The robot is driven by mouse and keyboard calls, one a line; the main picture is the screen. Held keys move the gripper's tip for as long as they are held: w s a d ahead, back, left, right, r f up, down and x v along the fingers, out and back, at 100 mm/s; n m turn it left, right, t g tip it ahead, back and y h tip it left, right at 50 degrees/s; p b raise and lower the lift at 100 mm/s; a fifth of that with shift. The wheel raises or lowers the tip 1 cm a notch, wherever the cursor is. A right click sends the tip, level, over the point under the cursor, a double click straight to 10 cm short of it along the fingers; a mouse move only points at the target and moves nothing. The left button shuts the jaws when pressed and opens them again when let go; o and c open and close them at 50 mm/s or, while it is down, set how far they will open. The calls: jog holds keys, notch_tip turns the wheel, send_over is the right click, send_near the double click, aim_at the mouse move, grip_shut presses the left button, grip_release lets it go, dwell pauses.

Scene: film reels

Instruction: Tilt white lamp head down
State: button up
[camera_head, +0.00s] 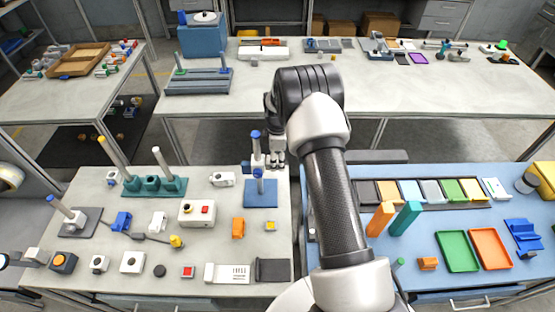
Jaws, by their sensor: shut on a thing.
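A small white part, seemingly the white lamp head (257,158), sits among these posts. My gripper (270,160) is at this white part, just above the blue base, and is shut on it. My arm comes in from the lower right. The fingertips are small and partly hidden, so the exact grip and the head's tilt cannot be made out.
A blue bench (400,270) with coloured trays lies right. A long white table (390,95) stands behind.

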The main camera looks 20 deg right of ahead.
jog(key=shift+t+b, duration=0.3)
jog(key=shift+b, duration=0.05)
jog(key=b, duration=0.1)
jog(key=t+b, duration=0.1)
jog(key=shift+s+a+f+t+h+b, duration=0.1)
jog(key=shift+s+f+t+h+b, duration=0.1)
jog(key=shift+t+h+b, duration=0.15)
jog(key=b, duration=0.2)
jog(key=t+h+b, duration=0.1)
jog(key=b, duration=0.2)
jog(key=shift+s+f+t, duration=0.1)
jog(key=shift+f+t, duration=0.1)
jog(key=shift+t, duration=0.05)
jog(key=t+b, duration=0.2)
jog(key=b, duration=0.7)
jog(key=shift+s+a+f+h+b, duration=0.1)
jog(key=shift+f+h+b, duration=0.05)
jog(key=shift+h+b, duration=0.2)
jog(key=b, duration=0.5)
jog(key=shift+s+t, duration=0.1)
jog(key=shift+t, duration=0.3)
jog(key=shift+r+h+b, duration=0.3)
jog(key=shift+r+b, duration=0.05)
jog(key=shift+b, duration=0.55)
jog(key=o, duration=1)
jog(key=shift+o, duration=0.2)
jog(key=shift+r, duration=0.1)
